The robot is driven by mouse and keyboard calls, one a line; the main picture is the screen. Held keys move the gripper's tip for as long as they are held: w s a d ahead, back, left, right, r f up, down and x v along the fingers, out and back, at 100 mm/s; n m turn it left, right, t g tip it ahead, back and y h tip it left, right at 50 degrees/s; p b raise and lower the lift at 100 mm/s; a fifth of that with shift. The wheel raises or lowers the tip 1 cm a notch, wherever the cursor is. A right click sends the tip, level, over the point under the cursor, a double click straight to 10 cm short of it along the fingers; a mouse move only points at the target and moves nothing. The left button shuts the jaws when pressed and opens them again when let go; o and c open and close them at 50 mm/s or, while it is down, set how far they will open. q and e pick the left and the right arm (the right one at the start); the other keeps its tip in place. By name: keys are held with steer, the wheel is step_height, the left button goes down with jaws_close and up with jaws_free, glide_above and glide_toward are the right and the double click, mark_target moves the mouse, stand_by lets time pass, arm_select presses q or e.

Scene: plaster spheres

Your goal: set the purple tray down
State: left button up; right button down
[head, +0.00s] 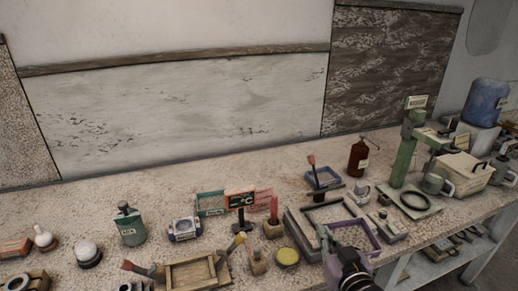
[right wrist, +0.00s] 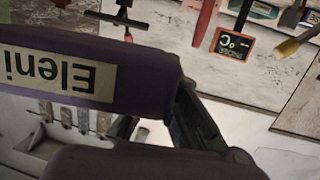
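The purple tray (head: 371,239) is near the front edge of the bench, right of centre in the head view. It looks like an open rectangular frame. My right gripper (head: 334,243) is at its near left side and appears shut on its wall. In the right wrist view a purple wall (right wrist: 150,72) fills the upper left, with an upside-down label reading "Eleni", close against my dark fingers. Whether the tray's underside touches the bench is hidden. My left gripper is not in view.
A grey frame tray (head: 297,231) lies just left of the purple tray. A small block with a black ring (head: 388,226) is to its right, and a blue tray (head: 322,178) and red bottle (head: 357,158) stand behind. A wooden tray (head: 192,273) and yellow-topped pot (head: 287,257) are farther left.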

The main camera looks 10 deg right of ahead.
mark_target(338, 233)
steer(key=s+a+r+y, duration=0.1)
steer(key=s+a, duration=0.2)
steer(key=a, duration=0.5)
steer(key=shift+h, duration=0.7)
steer(key=w+d, duration=0.1)
steer(key=d, duration=0.3)
steer(key=w+d, duration=0.2)
steer(key=d, duration=0.2)
steer(key=w+d, duration=0.1)
steer(key=d, duration=0.3)
steer(key=shift+w+f, duration=0.1)
steer(key=shift+w, duration=0.1)
steer(key=shift+w+d+m, duration=0.1)
steer(key=shift+d+m, duration=0.2)
